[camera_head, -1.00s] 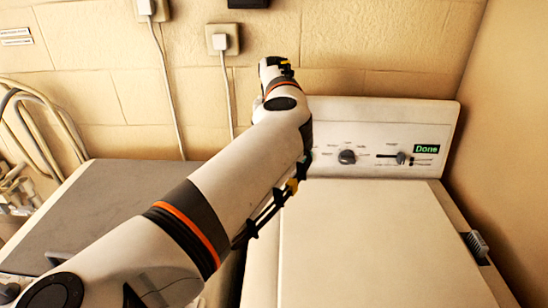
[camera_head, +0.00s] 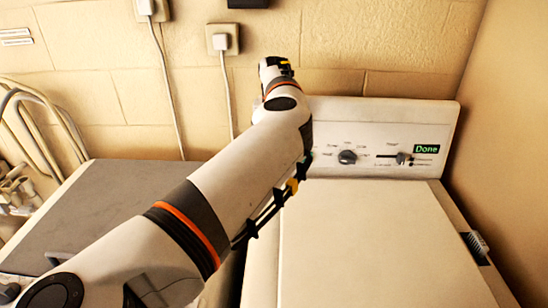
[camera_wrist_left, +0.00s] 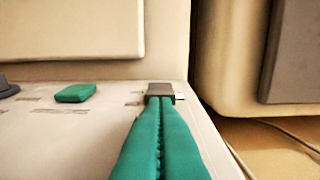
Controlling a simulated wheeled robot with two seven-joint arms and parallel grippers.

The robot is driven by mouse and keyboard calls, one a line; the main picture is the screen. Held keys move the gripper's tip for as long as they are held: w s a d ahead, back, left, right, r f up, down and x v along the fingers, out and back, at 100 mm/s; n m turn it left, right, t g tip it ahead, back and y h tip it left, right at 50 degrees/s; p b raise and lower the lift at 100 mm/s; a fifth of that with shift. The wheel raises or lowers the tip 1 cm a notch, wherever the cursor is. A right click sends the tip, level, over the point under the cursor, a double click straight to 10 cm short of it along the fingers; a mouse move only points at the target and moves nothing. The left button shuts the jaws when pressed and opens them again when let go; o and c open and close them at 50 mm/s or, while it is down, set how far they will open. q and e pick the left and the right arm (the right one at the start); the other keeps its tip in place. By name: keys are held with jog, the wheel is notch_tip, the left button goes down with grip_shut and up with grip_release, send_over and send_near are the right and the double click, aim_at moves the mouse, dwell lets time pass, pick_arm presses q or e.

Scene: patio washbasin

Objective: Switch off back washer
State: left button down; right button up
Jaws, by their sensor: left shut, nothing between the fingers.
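The back washer (camera_head: 370,235) is white, with its lid shut and an upright control panel (camera_head: 385,118) along its rear. A small display (camera_head: 426,149) on the panel reads "Done" in green. My left gripper is hidden behind my arm in the head view. In the left wrist view its green fingers (camera_wrist_left: 160,103) are together and empty, with their tips at a small dark block (camera_wrist_left: 160,89) near the panel's end. Whether they touch it I cannot tell. My right gripper is out of view.
A dark knob (camera_head: 347,157) and a slider (camera_head: 402,158) are on the panel. A second machine with a grey top (camera_head: 110,210) stands to the left. A brush (camera_head: 477,243) lies at the washer's right edge, close to the side wall. Cables (camera_head: 228,95) hang behind.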

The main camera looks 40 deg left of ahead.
pick_arm(q)
jog(key=shift+f+b, duration=0.65)
jog(key=shift+f, duration=0.4)
dwell(0.7)
jog(key=shift+r, duration=0.15)
jog(key=shift+r+p, duration=0.65)
jog(key=shift+r, duration=0.2)
jog(key=shift+r+p, duration=1.4)
jog(key=shift+r, duration=1.2)
